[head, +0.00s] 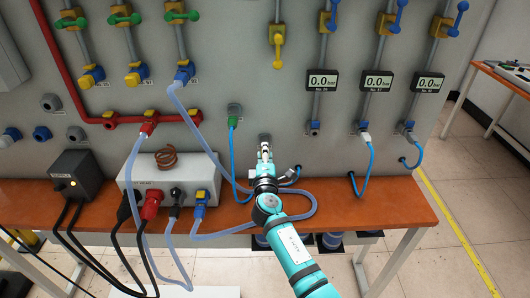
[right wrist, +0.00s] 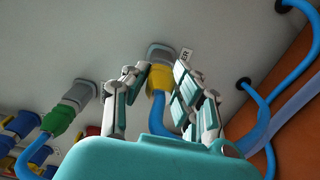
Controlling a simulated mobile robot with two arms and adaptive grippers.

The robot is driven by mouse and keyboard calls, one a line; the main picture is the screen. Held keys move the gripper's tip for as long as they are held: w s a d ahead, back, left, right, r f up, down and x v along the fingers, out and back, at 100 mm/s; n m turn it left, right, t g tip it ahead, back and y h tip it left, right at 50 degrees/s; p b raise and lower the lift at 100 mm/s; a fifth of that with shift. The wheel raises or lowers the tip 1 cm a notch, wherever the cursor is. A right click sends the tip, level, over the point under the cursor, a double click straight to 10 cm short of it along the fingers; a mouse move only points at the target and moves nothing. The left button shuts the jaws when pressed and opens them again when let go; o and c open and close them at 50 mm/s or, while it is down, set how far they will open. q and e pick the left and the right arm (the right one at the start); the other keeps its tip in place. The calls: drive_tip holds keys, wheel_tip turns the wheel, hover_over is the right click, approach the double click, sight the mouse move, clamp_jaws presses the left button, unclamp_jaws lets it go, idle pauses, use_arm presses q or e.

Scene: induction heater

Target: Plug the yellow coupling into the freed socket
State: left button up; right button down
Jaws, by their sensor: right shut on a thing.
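My right gripper (head: 265,154) reaches up to the grey wall panel from the bottom of the head view. In the right wrist view its two fingers (right wrist: 161,75) are shut on the yellow coupling (right wrist: 157,84), which has a blue hose (right wrist: 162,117) behind it. The coupling's front is at a grey socket (right wrist: 160,53) and lines up with it. I cannot tell how deep it sits. In the head view the socket (head: 265,137) shows just above the gripper, and the gripper hides the coupling. My left gripper is not in view.
A green coupling (head: 232,121) with a blue hose sits in the socket to the left. An orange bench (head: 385,208) with a white heater box (head: 200,178) and looping hoses is below. Pressure displays (head: 376,81) and more hoses are to the right.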

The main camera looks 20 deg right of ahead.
drive_tip(key=shift+p+v, duration=0.6)
drive_tip(key=shift+v, duration=2.35)
drive_tip(key=shift+r, duration=0.1)
